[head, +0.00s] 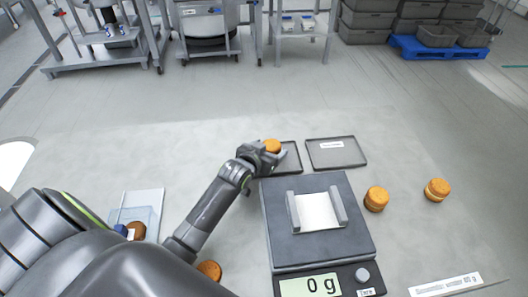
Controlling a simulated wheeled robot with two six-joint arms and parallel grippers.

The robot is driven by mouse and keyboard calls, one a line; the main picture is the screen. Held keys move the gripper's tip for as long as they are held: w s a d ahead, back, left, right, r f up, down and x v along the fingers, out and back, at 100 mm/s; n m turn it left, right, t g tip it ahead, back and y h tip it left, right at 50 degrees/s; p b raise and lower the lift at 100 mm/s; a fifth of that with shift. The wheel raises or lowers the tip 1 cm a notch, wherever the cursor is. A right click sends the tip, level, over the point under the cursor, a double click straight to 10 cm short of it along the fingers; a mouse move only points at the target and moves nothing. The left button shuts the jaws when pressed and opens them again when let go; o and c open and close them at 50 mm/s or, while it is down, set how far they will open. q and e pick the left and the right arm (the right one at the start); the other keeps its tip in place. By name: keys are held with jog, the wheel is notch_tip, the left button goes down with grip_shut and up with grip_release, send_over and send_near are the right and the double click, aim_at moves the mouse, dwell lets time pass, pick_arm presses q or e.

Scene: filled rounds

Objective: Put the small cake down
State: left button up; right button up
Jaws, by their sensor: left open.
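A small orange-brown round cake (271,146) is at the left dark tray (292,166), by the tips of my left gripper (266,152). My left gripper is open around or just beside the cake; the wrist hides part of the tray, and I cannot tell whether the cake touches the tray floor. The right tray (350,158) is empty and has a white label. The scale (275,247) stands in front of the trays, its plate (317,212) is empty and its display reads 0 g. My right gripper is not in view.
Filled rounds stand right of the scale, one nearer (376,198) and one farther (437,189). Another round (209,270) is partly hidden by my left arm. A clear bin (150,205) holds a brown round and a blue item. An 80 g label (445,286) lies front right.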

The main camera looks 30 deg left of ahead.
pick_arm(q)
jog(key=shift+s+r, duration=0.1)
jog(key=shift+s, duration=0.1)
jog(key=b+v, duration=0.1)
jog(key=v, duration=1)
jog(key=shift+s+r, duration=0.2)
jog(key=shift+s, duration=0.05)
